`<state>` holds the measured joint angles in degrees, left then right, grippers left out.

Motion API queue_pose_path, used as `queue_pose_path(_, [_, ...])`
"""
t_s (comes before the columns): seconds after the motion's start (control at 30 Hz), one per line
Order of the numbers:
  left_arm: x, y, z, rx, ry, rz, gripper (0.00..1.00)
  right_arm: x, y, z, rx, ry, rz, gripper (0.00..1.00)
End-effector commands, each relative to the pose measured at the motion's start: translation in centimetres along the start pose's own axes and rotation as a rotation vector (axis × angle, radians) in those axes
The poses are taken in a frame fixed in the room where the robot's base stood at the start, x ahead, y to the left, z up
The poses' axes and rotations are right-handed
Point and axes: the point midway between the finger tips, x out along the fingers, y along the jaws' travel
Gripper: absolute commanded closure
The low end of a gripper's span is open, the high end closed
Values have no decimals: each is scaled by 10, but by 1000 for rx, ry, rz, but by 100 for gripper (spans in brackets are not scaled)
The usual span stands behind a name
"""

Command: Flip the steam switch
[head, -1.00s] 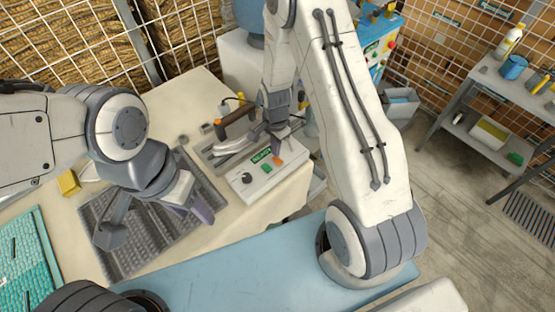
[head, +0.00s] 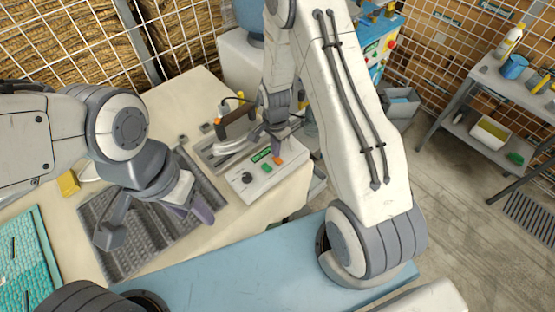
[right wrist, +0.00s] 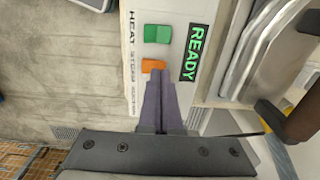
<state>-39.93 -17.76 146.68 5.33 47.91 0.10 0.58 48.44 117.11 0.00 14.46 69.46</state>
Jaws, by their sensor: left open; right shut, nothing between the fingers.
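A white control box (head: 262,187) sits on the table and carries a dark knob (head: 246,177), a green switch (head: 266,168), an orange switch (head: 277,160) and a lit READY display (right wrist: 194,53). In the right wrist view the orange switch (right wrist: 153,66) is beside the printed word STEAM; the green switch (right wrist: 157,34) is beside HEAT. My right gripper (head: 276,150) is shut and empty, its purple fingertips (right wrist: 155,80) right at the orange switch and covering part of it. Contact is unclear. The panel by SUCTION is partly hidden. My left gripper (head: 203,213) is open over the grey ribbed mat.
A grey ribbed mat (head: 128,250) and a teal mat (head: 30,265) lie to the left, with a yellow block (head: 68,183) between. A pressing iron with a brown handle (head: 237,120) stands behind the box, close to my right gripper. The table's front edge is near the box.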

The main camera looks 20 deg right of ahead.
Motion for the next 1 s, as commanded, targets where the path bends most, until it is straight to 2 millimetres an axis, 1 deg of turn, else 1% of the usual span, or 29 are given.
queue_pose_path(0.9, [11,-1,1,0,0,0,50,15,0,0,0,0,0,100])
queue_pose_path(1.0, [10,-1,0,0,0,0,50,13,0,0,0,0,0,100])
